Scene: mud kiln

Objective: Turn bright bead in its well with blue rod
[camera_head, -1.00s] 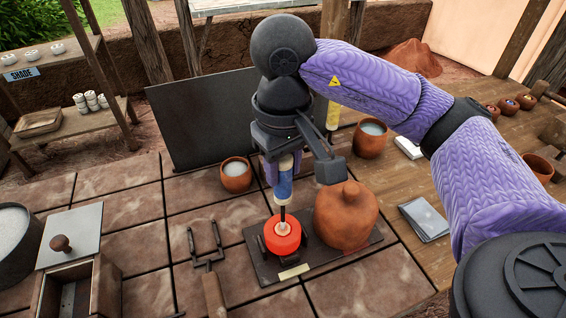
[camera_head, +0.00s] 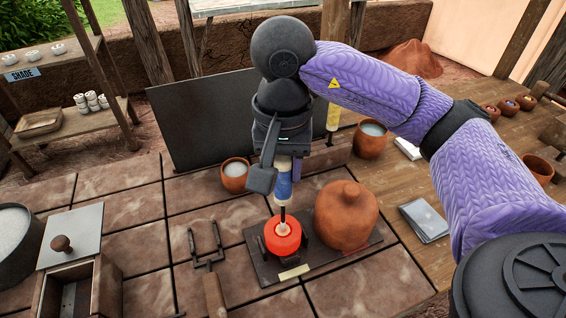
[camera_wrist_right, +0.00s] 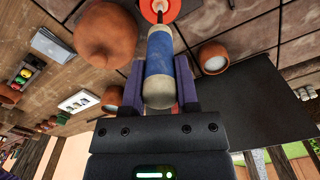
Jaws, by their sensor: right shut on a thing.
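My right gripper (camera_head: 283,168) is shut on the blue rod (camera_head: 284,190), which has pale ends, a blue band and a thin dark tip. The rod stands upright, its tip down in the middle of the bright orange-red bead (camera_head: 282,238). The bead sits in a holder on a dark plate (camera_head: 268,272); its well is mostly hidden. In the right wrist view the rod (camera_wrist_right: 160,65) lies between the two purple-sided fingers (camera_wrist_right: 160,88), pointing at the bead (camera_wrist_right: 146,10) at the top edge. My left gripper is not in view.
A round clay lid-like pot (camera_head: 346,216) stands right beside the bead on the plate. A forked tool (camera_head: 209,262) lies to the left. A clay cup (camera_head: 235,176) stands behind, before a dark upright panel (camera_head: 210,118). A knobbed box (camera_head: 70,255) is at front left.

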